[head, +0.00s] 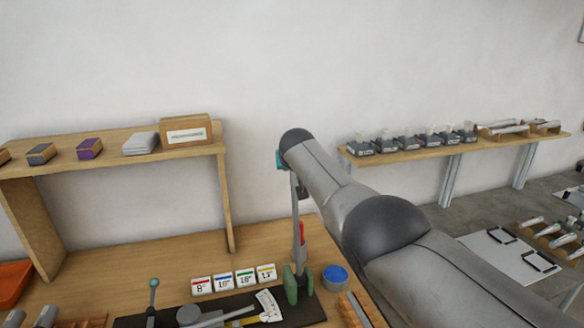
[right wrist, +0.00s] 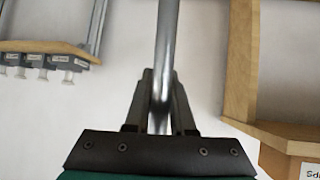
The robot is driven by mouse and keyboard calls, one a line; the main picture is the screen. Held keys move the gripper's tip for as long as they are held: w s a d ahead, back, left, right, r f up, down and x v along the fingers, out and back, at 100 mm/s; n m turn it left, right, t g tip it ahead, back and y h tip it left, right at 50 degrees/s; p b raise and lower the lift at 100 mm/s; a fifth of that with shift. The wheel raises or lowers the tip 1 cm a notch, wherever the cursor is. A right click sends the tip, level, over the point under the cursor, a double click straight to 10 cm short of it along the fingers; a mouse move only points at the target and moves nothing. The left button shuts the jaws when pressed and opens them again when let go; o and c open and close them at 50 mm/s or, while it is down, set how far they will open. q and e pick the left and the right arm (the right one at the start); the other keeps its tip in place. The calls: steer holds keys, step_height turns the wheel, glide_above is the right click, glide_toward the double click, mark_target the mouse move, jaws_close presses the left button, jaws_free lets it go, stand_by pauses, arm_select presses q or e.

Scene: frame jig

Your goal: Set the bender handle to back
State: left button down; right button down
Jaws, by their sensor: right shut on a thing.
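The bender handle (head: 296,215) looks like a grey metal rod, standing nearly upright above a green base (head: 299,284) on the wooden bench. It also shows in the right wrist view (right wrist: 166,40), running between dark fingers. My right gripper (right wrist: 160,98) is shut on the rod near its upper end. In the head view my right arm comes in from the right and hides most of that gripper. A black plate carries a grey disc (head: 188,314) and a white angle scale (head: 269,305) beside the green base. My left gripper is not in view.
Several number cards (head: 222,281) stand behind the plate. A blue round container (head: 334,276) is right of the green base. A short lever with a teal knob (head: 153,284) stands at left.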

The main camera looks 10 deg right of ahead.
steer(key=shift+w+r, duration=0.1)
steer(key=shift+r, duration=0.15)
steer(key=c, duration=1.1)
jaws_free()
steer(key=shift+f, duration=0.1)
steer(key=shift+c, duration=0.2)
steer(key=shift+o, duration=0.7)
steer(key=shift+w+a+f, duration=0.1)
steer(key=shift+w+f, duration=0.05)
steer(key=shift+w, duration=0.1)
steer(key=shift+o, duration=0.8)
steer(key=shift+w, duration=0.1)
steer(key=shift+o, duration=0.4)
steer(key=shift+s, duration=0.2)
